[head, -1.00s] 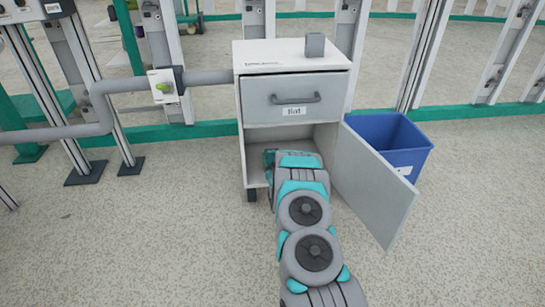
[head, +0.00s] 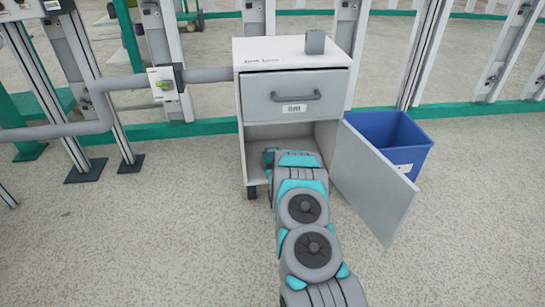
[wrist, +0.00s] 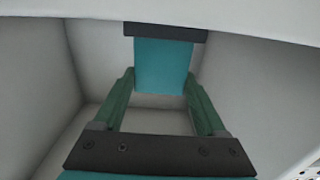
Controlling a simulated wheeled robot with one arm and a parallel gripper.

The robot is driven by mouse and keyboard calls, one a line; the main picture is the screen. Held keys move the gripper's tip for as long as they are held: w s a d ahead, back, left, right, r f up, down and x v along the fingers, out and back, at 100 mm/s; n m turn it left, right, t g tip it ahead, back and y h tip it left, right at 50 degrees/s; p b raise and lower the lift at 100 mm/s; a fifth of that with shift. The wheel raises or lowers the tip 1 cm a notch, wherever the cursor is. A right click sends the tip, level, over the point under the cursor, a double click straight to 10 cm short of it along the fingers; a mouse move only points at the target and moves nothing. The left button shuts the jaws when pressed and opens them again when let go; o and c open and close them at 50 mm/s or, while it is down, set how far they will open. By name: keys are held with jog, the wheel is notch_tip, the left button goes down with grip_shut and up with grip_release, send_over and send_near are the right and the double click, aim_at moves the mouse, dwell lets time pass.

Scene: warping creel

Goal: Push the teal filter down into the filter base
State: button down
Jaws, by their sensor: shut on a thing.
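The teal filter (wrist: 163,68) is a flat-faced block inside the open lower compartment of a cabinet, upper middle in the wrist view. A dark bar (wrist: 165,33) runs across its upper end in that view; I cannot tell whether this is the filter base or part of the filter. My gripper (wrist: 161,77) has its two green fingers at the filter's sides and is shut on it. In the head view my arm reaches into the compartment and hides the filter. How deep the filter sits in a base cannot be seen.
The cabinet (head: 290,52) has a shut labelled drawer (head: 330,97) above the compartment and a grey block (head: 315,42) on top. Its door (head: 372,185) stands open to the right. A blue bin (head: 395,140) is behind the door. A grey pipe (head: 125,84) runs to the left. The floor in front is clear.

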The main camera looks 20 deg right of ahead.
jog(key=shift+f, duration=0.1)
grip_release()
jog(key=shift+s, duration=0.1)
dwell(0.3)
jog(key=p+v, duration=0.2)
jog(key=v, duration=0.3)
jog(key=shift+s+a, duration=0.1)
jog(key=shift+s, duration=0.3)
jog(key=shift+s+a+p, duration=0.2)
jog(key=shift+s+p, duration=0.1)
jog(key=shift+s, duration=0.2)
jog(key=shift+s, duration=0.1)
